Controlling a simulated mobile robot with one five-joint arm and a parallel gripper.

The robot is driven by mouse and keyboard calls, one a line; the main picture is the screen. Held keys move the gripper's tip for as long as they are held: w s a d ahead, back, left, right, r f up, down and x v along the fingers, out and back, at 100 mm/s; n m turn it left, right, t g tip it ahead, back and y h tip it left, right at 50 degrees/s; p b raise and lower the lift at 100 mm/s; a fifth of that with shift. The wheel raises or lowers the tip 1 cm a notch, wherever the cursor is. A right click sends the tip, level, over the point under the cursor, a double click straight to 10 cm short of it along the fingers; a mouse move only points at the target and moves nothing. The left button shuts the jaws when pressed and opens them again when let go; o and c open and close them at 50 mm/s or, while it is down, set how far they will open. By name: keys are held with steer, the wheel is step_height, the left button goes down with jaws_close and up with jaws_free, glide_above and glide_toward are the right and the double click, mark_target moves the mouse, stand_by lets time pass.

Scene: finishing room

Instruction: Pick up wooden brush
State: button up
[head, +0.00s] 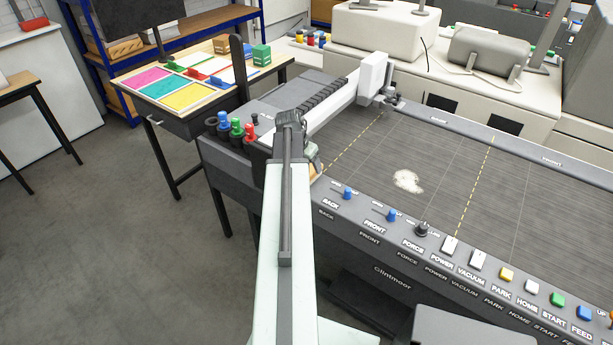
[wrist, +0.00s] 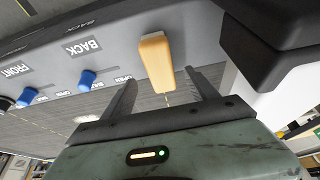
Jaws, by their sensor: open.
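The wooden brush (wrist: 157,58) shows in the wrist view as a tan, rounded wooden piece beside the grey panel marked BACK. My gripper (wrist: 163,82) is open, with one dark finger to each side of the brush's near end. I see a gap on each side, so the fingers do not appear to grip it. In the head view a small tan part of the brush (head: 318,172) shows at the left front corner of the cutting machine. There my gripper (head: 311,155) is mostly hidden behind my arm.
The cutting machine's dark bed (head: 470,185) carries a pale patch of debris (head: 408,181). A row of knobs and buttons (head: 450,243) lines its front edge. A white carriage (head: 373,75) stands behind. A table with coloured sheets (head: 185,95) is at left; the floor before it is clear.

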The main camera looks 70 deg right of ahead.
mark_target(310, 169)
steer(key=shift+w+d+f, duration=0.1)
steer(key=shift+d+f, duration=0.1)
steer(key=shift+f, duration=0.65)
steer(key=shift+w+r, duration=0.1)
steer(key=b+x, duration=0.5)
steer(key=shift+d, duration=0.2)
steer(key=shift+s+r, duration=0.1)
steer(key=shift+s, duration=0.15)
jaws_close()
step_height(310, 169, up, 10)
steer(key=p, duration=1)
steer(key=shift+r, duration=0.15)
